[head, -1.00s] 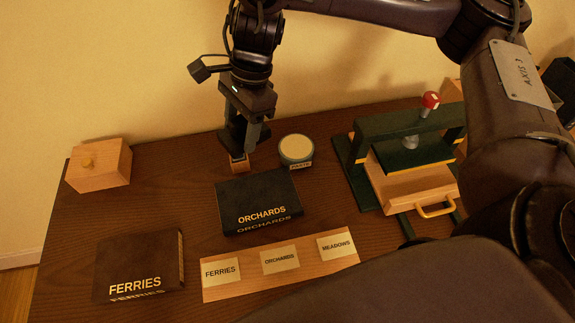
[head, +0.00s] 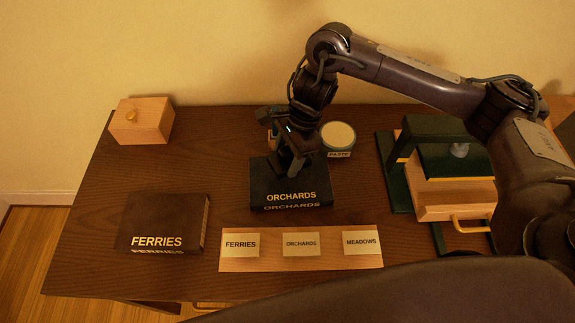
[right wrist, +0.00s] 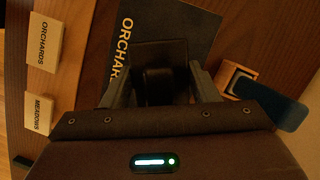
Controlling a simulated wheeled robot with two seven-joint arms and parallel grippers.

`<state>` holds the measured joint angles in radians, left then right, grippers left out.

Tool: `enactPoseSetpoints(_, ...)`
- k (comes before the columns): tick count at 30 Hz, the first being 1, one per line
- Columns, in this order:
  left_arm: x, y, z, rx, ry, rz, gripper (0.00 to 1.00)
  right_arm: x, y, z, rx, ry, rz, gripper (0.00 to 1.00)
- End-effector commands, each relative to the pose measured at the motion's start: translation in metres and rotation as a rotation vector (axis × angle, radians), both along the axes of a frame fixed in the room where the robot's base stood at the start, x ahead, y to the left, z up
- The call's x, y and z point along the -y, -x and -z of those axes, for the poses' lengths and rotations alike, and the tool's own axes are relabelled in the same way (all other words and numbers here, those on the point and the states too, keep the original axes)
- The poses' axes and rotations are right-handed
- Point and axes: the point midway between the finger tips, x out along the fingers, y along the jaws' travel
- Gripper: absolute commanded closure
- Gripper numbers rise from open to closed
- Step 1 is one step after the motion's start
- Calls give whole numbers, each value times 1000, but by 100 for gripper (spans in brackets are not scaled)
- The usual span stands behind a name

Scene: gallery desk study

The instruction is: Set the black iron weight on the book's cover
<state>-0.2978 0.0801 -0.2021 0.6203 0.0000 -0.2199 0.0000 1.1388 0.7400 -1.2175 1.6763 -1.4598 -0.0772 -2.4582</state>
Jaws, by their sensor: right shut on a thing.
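The black book lettered ORCHARDS (head: 315,184) lies flat near the middle of the desk. It also shows in the right wrist view (right wrist: 203,22). My right gripper (head: 291,170) is over this book's cover, pointing down. In the right wrist view its fingers are shut on the dark, square-topped black iron weight (right wrist: 160,58). The weight is in front of part of the title there. In the head view the weight is mostly hidden by the gripper and dark against the cover. I cannot tell whether it touches the cover. My left gripper is not in view.
A brown FERRIES book (head: 165,222) lies at left. A wooden strip (head: 262,263) with three labels is in front. A paste jar (head: 338,136) stands behind the black book, a green press (head: 400,190) at right, a wooden box (head: 142,121) at back left. Desk between the books is clear.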

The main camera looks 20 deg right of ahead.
Motion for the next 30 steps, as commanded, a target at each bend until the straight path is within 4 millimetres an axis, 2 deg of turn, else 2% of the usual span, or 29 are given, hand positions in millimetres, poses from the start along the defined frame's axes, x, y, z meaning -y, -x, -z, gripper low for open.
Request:
enactPoseSetpoints(4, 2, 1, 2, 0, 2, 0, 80, -1, 0, 9, 1, -3, 2, 100)
enactPoseSetpoints(11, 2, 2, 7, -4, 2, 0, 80, -1, 0, 37, 1, -3, 2, 100)
enactPoseSetpoints(25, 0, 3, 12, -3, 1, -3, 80, 0, -1, 43, 3, -3, 1, 100)
enactPoseSetpoints(26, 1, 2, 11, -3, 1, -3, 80, 0, 0, 44, 0, 0, 1, 43)
enactPoseSetpoints(30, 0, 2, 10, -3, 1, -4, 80, 0, 0, 44, 0, 0, 1, 25)
